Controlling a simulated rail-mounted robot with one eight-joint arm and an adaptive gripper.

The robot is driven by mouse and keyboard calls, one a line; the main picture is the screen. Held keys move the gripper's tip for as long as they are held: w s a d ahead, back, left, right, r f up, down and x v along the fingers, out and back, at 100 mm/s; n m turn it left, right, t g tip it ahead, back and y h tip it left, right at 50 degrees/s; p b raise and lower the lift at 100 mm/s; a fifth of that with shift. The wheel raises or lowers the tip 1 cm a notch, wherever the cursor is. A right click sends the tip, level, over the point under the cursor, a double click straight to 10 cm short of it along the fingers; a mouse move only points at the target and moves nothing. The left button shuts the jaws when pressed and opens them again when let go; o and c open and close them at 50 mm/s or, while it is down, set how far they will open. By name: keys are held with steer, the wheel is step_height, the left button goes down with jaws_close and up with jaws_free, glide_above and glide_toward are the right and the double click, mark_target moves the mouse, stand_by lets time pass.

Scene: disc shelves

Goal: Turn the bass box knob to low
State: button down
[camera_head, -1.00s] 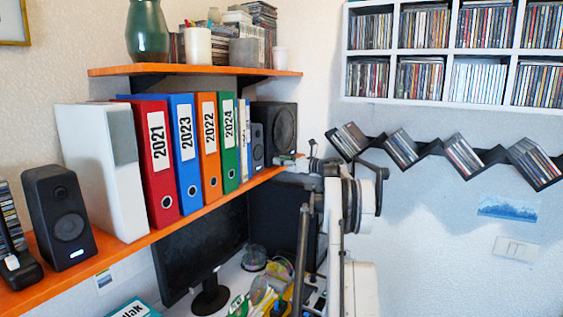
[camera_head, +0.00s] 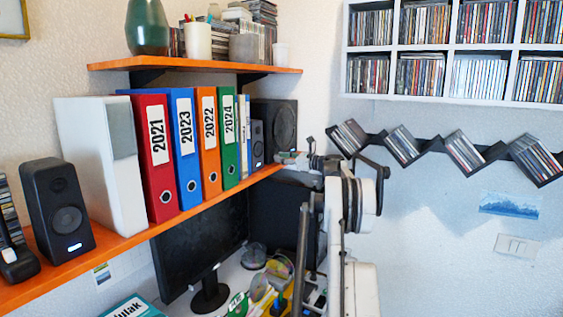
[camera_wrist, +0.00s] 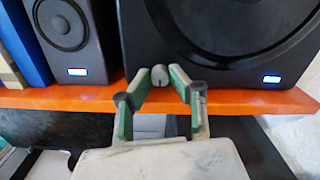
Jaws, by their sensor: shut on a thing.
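The bass box is the large black speaker (camera_head: 284,120) at the far right end of the lower orange shelf. In the wrist view the bass box (camera_wrist: 215,70) fills the upper right, with a large round cone and a lit blue-white light at its lower right. A small grey rounded knob (camera_wrist: 159,74) sits low on its front. My gripper (camera_wrist: 160,76) is shut on the knob, with a green-and-grey finger on either side. In the head view my gripper (camera_head: 289,157) is at the front of the bass box, at the shelf's end. The knob's pointer or marks cannot be made out.
A small grey speaker (camera_wrist: 68,30) stands left of the bass box. The orange shelf (camera_wrist: 60,98) edge runs just below my fingers. Several binders, such as the green one (camera_head: 229,135), stand further left. A monitor (camera_head: 200,255) stands below the shelf.

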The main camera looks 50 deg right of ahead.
steer(key=shift+n+b, duration=0.85)
steer(key=shift+n, duration=1.45)
steer(key=c, duration=1.6)
jaws_free()
steer(key=shift+o, duration=0.2)
